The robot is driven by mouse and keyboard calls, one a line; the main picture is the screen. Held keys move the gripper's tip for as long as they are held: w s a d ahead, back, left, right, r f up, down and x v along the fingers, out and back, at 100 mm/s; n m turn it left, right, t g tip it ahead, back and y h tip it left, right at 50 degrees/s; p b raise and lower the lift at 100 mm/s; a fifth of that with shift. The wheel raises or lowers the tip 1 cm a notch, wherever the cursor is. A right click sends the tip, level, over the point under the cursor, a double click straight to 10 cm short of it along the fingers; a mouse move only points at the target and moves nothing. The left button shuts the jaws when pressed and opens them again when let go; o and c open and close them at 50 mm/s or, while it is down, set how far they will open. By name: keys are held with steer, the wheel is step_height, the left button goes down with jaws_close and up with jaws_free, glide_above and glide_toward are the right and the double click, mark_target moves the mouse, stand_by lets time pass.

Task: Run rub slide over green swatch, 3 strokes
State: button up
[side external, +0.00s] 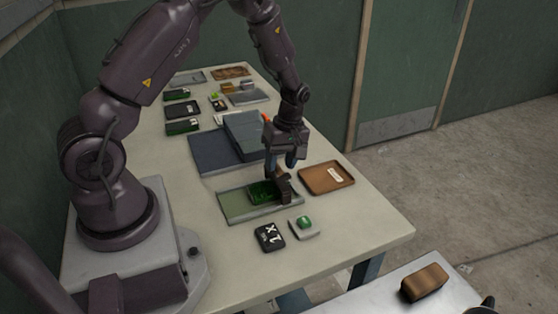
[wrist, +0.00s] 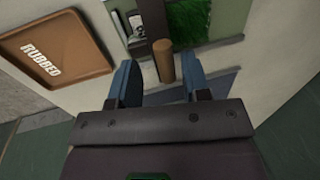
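The green swatch (side external: 264,192) lies in a shallow grey-green tray (side external: 235,206) near the front of the table. Its grassy surface also shows at the top of the wrist view (wrist: 188,22). The rub slide (side external: 284,187), a dark brown bar, stands at the swatch's right end. In the wrist view a tan round handle (wrist: 163,62) stands by the dark bar. My gripper (side external: 281,163) is above the slide, pointing down. Its blue fingertips (wrist: 158,78) are apart, with the handle in view between them and gaps on both sides. Contact with the handle is not visible.
A brown tray labelled RUBBED (side external: 326,179) lies to the right. A black tag (side external: 269,237) and a small pad with a green piece (side external: 304,226) are in front. Grey blocks (side external: 246,135) on a dark mat stand behind. The front right table corner is clear.

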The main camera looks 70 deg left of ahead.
step_height(320, 180, up, 13)
steer(key=w, duration=0.2)
steer(key=shift+w, duration=0.2)
steer(key=shift+f, duration=0.15)
steer(key=s+d+r+m+t, duration=0.7)
steer(key=s+d+r+m, duration=0.6)
steer(key=s+m, duration=0.4)
steer(key=shift+d+r+m+t, duration=0.3)
steer(key=shift+r+m+t, duration=0.15)
steer(key=shift+r, duration=0.35)
